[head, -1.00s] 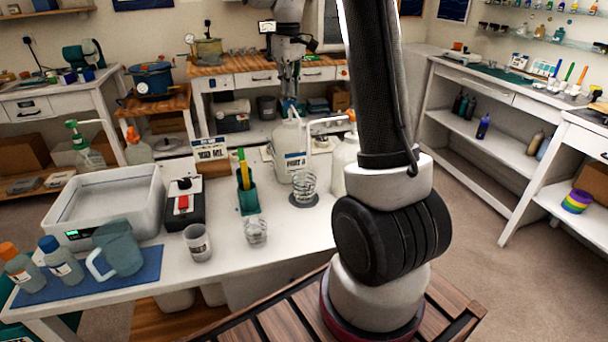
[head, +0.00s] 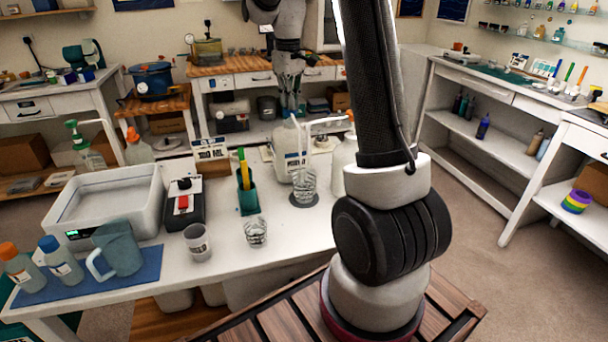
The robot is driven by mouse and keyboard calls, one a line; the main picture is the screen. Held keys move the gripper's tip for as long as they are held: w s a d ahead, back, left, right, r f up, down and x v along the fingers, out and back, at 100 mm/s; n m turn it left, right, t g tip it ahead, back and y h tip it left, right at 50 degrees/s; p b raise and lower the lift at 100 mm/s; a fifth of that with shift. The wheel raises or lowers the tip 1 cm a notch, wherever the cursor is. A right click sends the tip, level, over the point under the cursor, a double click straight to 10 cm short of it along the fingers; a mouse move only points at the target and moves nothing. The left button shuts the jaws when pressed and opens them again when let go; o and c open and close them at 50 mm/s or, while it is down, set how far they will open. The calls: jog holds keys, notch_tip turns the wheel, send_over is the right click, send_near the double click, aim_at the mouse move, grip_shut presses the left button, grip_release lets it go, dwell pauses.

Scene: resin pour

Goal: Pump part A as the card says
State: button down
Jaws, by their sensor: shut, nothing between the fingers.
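The white part A jug (head: 283,163) with a printed label stands at the back of the white table. My gripper (head: 291,113) points down over the jug's top and is shut with nothing in it. Its tips are close to the pump head; I cannot tell whether they touch it. A clear cup (head: 304,184) stands on a dark round pad (head: 304,202) in front of the jug. Its fill level is too small to read. The card (head: 210,149) stands on the table left of the jug; its small print is unreadable.
A second white jug (head: 343,155) with an orange-topped pump is partly behind my arm.

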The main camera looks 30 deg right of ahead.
jog(key=shift+f, duration=0.25)
jog(key=shift+r, duration=2.15)
jog(key=shift+f, duration=0.1)
jog(key=shift+f, duration=2.1)
jog(key=shift+r, duration=2.2)
